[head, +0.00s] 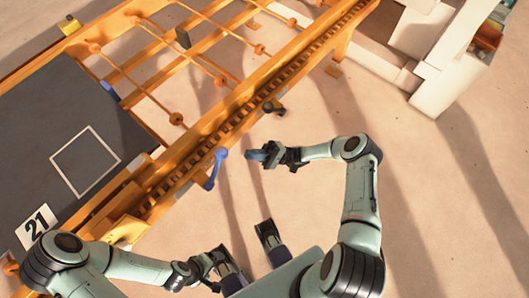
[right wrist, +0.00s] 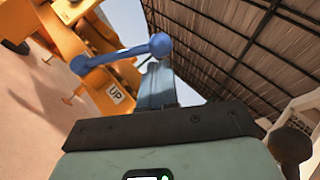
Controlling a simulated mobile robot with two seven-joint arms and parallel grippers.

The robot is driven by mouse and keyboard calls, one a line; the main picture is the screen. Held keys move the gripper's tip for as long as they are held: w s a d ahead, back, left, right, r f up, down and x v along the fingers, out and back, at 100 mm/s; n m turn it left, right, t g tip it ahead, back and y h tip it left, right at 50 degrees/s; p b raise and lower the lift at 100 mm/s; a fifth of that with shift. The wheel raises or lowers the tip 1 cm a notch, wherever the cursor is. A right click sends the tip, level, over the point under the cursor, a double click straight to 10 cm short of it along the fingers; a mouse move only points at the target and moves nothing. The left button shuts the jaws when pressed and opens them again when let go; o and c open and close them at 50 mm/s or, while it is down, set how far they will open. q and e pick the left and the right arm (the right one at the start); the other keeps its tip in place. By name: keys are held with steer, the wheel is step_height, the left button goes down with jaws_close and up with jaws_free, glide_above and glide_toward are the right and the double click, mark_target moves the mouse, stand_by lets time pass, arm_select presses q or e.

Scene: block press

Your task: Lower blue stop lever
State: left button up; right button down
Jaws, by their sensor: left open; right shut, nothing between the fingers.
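The blue stop lever (head: 215,170) sticks out from the near side of the orange conveyor frame in the head view. In the right wrist view the lever (right wrist: 120,54) is a blue bar with a round knob at its right end, crossing just past my fingertips. My right gripper (head: 251,155) is shut and empty, a short way right of the lever's knob in the head view. It shows in the right wrist view (right wrist: 156,72) with the knob overlapping its tip; I cannot tell if they touch. My left gripper (head: 241,237) is open and empty, low, away from the lever.
The orange conveyor (head: 238,112) runs diagonally across the head view. A dark mat (head: 45,115) with a white square and a "21" sign (head: 37,226) lie left. An "UP" label (right wrist: 115,93) is on the orange frame near the lever. Open floor lies right of the conveyor.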

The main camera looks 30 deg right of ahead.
arm_select(q)
steer(key=shift+s+r+p, duration=0.3)
steer(key=shift+s+r, duration=0.05)
steer(key=shift+r, duration=0.1)
arm_select(e)
steer(key=x, duration=0.6)
steer(key=shift+r, duration=0.1)
